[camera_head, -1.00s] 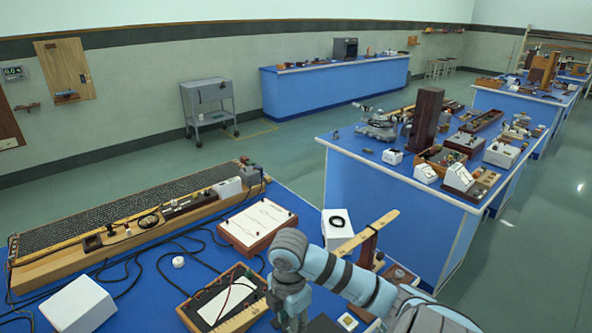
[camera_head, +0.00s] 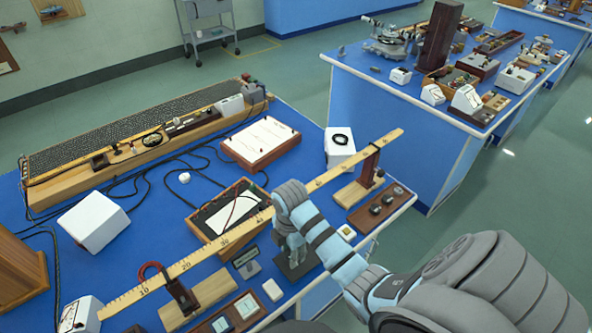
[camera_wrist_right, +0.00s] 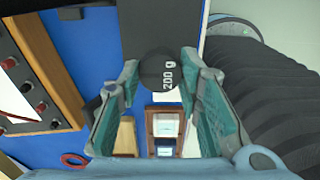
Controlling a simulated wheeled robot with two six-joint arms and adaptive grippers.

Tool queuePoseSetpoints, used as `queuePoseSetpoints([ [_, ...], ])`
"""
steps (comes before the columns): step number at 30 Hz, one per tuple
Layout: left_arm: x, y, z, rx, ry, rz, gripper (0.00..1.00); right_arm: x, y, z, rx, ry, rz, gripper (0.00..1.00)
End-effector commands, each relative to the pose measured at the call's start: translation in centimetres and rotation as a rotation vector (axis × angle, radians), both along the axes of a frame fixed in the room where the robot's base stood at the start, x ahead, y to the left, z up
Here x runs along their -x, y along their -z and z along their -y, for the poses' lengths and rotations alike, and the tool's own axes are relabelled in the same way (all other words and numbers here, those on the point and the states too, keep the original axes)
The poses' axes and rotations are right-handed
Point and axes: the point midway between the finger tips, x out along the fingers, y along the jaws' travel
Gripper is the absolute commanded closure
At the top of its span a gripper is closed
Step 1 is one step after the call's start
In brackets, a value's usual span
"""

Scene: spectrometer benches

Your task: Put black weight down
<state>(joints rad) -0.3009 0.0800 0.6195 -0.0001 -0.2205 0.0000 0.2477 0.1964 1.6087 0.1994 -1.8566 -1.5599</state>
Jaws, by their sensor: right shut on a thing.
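The black weight (camera_wrist_right: 155,72), a round dark piece marked "200 g", sits between the fingertips of my right gripper (camera_wrist_right: 160,85) in the right wrist view. My right gripper is shut on it. In the head view my right gripper (camera_head: 292,243) points down over the blue bench, just above or at a dark flat plate (camera_head: 303,266). The weight itself is hidden by the fingers there. A dark grey flat surface (camera_wrist_right: 160,25) also lies by the weight in the wrist view. I cannot tell whether the weight touches it. My left gripper is not in view.
A long wooden ruler (camera_head: 225,240) runs diagonally close behind my right gripper, raised on wooden stands. A wooden tray (camera_head: 202,218), a small display (camera_head: 245,262) and a dark wooden board with knobs (camera_head: 372,213) are near.

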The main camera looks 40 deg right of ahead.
Motion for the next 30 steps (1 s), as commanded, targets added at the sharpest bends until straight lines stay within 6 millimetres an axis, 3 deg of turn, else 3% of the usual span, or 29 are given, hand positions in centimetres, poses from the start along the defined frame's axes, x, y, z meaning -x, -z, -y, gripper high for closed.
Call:
queuePoseSetpoints([
  [7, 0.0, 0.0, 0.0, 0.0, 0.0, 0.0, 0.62, 0.5, 3.7, 0.6, 0.001, 0.017, -0.001, 1.0],
  [17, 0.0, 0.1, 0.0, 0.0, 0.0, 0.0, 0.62, 0.5, 4.2, 0.8, 0.001, 0.02, 0.001, 1.0],
  [18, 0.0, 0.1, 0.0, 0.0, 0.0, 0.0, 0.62, 0.5, 4.2, 0.8, 0.001, 0.02, 0.001, 0.63],
  [21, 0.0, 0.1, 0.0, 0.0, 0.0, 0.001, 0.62, 0.5, 4.2, 0.8, 0.001, 0.02, 0.001, 0.48],
  [30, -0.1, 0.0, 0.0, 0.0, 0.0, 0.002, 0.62, 0.5, 4.1, 0.8, 0.001, 0.02, 0.001, 0.48],
])
